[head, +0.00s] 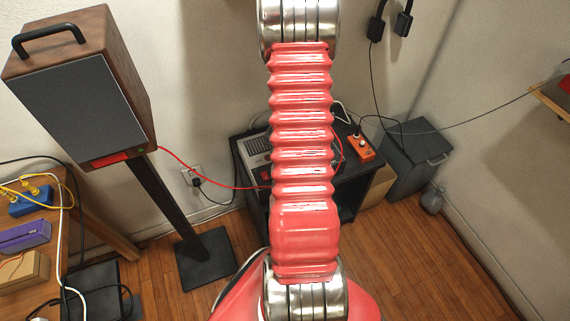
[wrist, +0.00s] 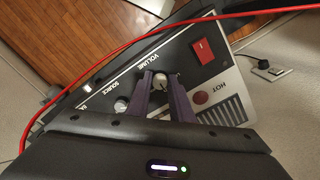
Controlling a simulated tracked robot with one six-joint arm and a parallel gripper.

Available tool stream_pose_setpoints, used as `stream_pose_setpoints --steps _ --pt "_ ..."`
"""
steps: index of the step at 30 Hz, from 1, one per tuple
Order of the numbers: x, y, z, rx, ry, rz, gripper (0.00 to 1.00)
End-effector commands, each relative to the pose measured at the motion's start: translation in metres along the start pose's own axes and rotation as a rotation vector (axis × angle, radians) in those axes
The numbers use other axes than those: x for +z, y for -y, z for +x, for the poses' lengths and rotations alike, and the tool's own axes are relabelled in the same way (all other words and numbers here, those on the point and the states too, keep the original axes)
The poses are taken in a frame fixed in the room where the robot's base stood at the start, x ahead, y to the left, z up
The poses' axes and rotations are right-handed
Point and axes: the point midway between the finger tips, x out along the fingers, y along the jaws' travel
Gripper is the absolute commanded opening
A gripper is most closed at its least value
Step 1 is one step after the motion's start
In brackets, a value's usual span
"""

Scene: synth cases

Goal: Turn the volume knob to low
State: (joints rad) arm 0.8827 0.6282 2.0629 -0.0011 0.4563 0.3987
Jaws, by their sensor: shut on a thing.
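The knob's pointer is too small to read. A second pale knob (wrist: 121,105) marked SOURCE is to the left of my fingers, clear of them. In the head view my red arm fills the middle and my gripper is hidden.
The panel also bears a red switch (wrist: 203,50), a dark red round part (wrist: 200,98) and a grille (wrist: 228,113) beside the word HOT. A red cable (wrist: 150,34) runs across above the panel. A speaker (head: 75,110) stands at left in the head view.

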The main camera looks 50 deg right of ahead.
Motion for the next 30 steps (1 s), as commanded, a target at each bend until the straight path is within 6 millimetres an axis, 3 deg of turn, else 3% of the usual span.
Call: stream_pose_setpoints --steps 1,30 --pt "-0.0062 0.0035 -0.0023 -0.007 -0.017 -0.045 0.0" --pt "-0.0049 0.0051 -0.0027 -0.001 -0.017 -0.946 0.0"
